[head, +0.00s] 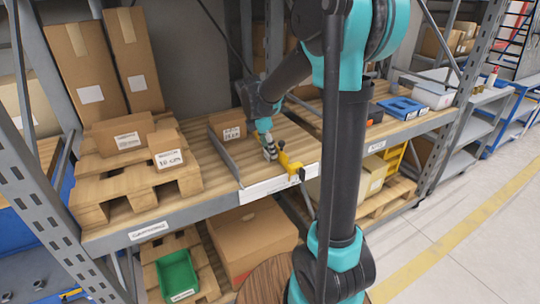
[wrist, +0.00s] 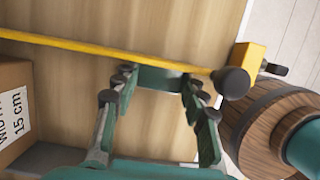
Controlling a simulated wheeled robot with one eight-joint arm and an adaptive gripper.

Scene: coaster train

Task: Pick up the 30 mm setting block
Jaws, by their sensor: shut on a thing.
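My gripper (head: 269,151) is over the wooden shelf deck, close to its front edge. In the wrist view my gripper (wrist: 161,82) has its fingertips apart, with a dark green block (wrist: 160,77) spanning the gap between them. I take this to be the setting block; no marking on it is readable. It lies just beside a long yellow bar (wrist: 110,53). In the head view the block is too small to tell from the fingers. Whether it touches the deck cannot be told.
A yellow clamp-like piece (head: 291,165) is at the shelf's front edge, right by my gripper. A labelled carton (head: 227,126) stands behind a grey upright strip (head: 223,158). Left is a pallet with cartons (head: 118,135); right, a blue tray (head: 402,107).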

